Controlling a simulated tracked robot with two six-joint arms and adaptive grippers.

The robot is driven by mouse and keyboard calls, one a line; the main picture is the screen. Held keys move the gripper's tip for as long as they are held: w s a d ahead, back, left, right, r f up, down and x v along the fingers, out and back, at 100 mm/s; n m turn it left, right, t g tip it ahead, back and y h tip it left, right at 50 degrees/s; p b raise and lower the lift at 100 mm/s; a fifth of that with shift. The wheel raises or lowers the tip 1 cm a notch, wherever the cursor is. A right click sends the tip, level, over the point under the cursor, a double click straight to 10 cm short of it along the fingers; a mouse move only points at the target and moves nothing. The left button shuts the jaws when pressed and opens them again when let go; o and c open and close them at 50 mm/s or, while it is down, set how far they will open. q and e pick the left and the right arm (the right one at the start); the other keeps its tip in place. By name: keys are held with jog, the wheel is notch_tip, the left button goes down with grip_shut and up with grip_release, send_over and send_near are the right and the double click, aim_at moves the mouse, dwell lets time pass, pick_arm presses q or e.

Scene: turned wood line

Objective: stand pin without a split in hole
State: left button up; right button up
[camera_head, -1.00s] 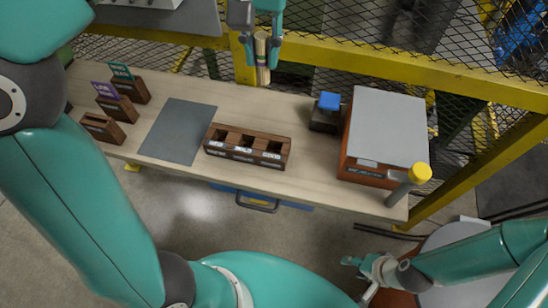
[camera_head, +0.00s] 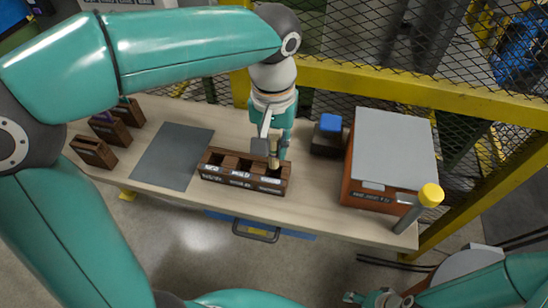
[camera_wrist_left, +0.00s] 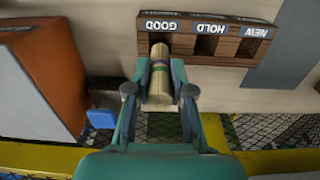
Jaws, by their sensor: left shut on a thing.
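My left gripper (camera_head: 272,158) is shut on a pale wooden pin (camera_head: 273,150), held at the right end of the dark wooden block (camera_head: 240,182). The block has three openings labelled NEW, HOLD and GOOD. In the left wrist view the pin (camera_wrist_left: 160,75) lies between the fingers (camera_wrist_left: 160,92) and shows coloured bands. Its far end overlaps the GOOD opening of the block (camera_wrist_left: 213,59); I cannot tell whether it is inside. No split shows on the visible side. My right gripper (camera_head: 365,298) is at the bottom edge, far from the block.
A grey mat (camera_head: 173,155) lies left of the block. Small wooden boxes (camera_head: 94,152) stand at the far left. A dark box with a blue top (camera_head: 330,124) and a large grey-topped box (camera_head: 394,145) stand to the right. A yellow-capped post (camera_head: 430,196) stands at the right edge.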

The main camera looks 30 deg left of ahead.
aim_at(274, 160)
pick_arm(q)
jog(key=shift+f, duration=2.1)
jog(key=shift+f+b, duration=0.6)
jog(key=shift+b, duration=0.05)
jog(key=o, duration=0.9)
jog(key=shift+c, duration=0.2)
jog(key=shift+r, duration=0.15)
jog(key=shift+r+p, duration=0.2)
jog(key=shift+p, duration=0.1)
notch_tip(274, 160, up, 13)
jog(key=shift+f+p, duration=0.2)
jog(key=shift+p, duration=0.65)
